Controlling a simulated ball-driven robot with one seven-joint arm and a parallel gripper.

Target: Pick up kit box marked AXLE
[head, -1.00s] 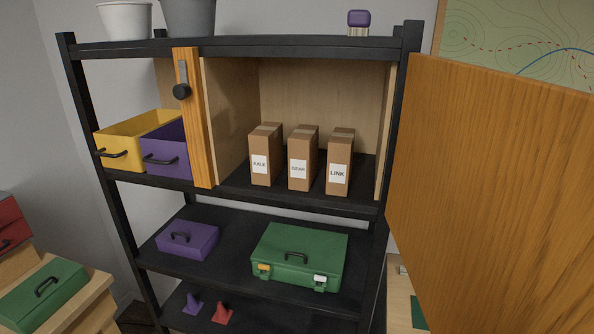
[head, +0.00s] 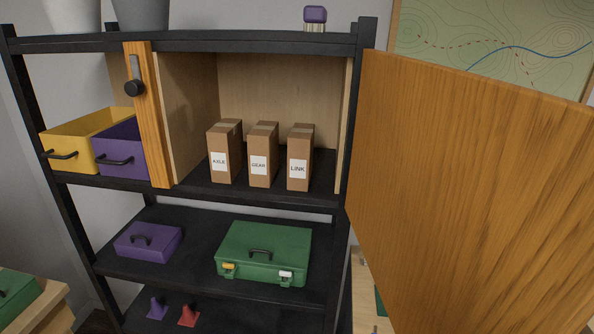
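The kit box marked AXLE (head: 224,151) is a tall brown carton with a white label. It stands upright in the open wooden cabinet on the upper shelf, leftmost of three similar boxes. The GEAR box (head: 263,153) stands to its right with a narrow gap, and the LINK box (head: 300,156) is farther right. My gripper is not in view.
The open right cabinet door (head: 470,190) swings toward me and fills the right side. A narrow wooden door edge (head: 148,120) with a dark knob stands left of the boxes. Yellow (head: 75,138) and purple (head: 115,155) bins sit farther left. A green case (head: 264,253) and purple case (head: 148,243) lie below.

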